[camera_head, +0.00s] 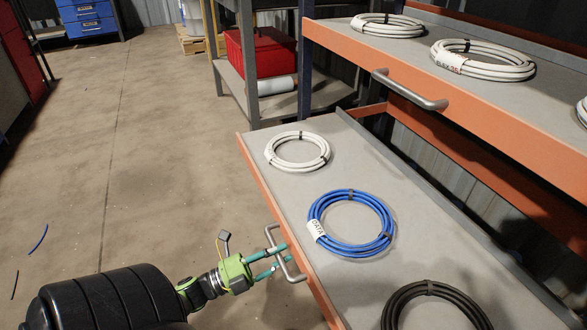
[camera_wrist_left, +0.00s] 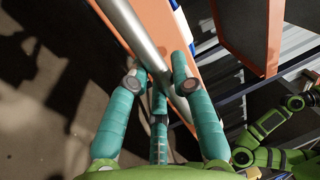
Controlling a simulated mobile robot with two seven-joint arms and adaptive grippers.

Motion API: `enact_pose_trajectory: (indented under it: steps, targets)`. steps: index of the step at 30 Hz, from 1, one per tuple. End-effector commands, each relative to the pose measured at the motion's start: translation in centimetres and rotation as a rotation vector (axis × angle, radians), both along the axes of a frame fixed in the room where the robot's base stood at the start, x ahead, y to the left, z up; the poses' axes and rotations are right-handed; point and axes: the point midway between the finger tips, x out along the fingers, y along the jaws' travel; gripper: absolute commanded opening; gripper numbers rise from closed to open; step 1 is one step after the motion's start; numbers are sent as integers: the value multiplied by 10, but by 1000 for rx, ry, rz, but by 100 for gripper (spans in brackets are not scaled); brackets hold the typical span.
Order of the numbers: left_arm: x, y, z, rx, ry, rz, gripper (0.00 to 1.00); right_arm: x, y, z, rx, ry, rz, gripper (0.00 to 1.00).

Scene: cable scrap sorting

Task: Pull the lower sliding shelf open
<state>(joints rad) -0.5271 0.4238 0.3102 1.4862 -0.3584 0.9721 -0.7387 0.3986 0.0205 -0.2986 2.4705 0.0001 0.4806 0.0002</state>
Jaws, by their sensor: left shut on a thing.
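The lower sliding shelf (camera_head: 349,152) has a grey top and an orange front edge. It stands out from the rack, in front of the upper shelf. Its silver bar handle (camera_head: 292,267) is on the orange front. My left gripper (camera_head: 279,258) is shut on this handle, with teal fingers around the bar. In the left wrist view the handle (camera_wrist_left: 137,32) runs between the fingers (camera_wrist_left: 160,88) beside the orange edge. Part of the bar is hidden by the fingers. My right gripper does not show.
White (camera_head: 298,152), blue (camera_head: 352,224) and black (camera_head: 431,306) cable coils lie on the lower shelf. The upper shelf (camera_head: 515,100) has its own handle (camera_head: 408,91) and white coils. A red box (camera_head: 262,58) stands behind. The floor at left is mostly clear.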

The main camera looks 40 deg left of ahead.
Motion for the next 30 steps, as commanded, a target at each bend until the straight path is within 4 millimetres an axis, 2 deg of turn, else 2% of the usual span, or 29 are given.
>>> enact_pose_trajectory:
  steps: [6, 16, 17, 18, 30]
  targets:
    - [-9, 3, 0, -1, -1, -2, 0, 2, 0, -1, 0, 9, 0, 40]
    - [-10, 3, 0, -1, -1, -3, 0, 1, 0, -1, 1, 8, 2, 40]
    - [-10, 3, 0, -1, -1, -3, 31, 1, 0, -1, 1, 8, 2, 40]
    - [-10, 3, 0, -1, -1, -3, 47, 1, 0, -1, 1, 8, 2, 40]
    - [-12, 5, -1, -1, 1, 0, 49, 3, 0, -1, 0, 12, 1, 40]
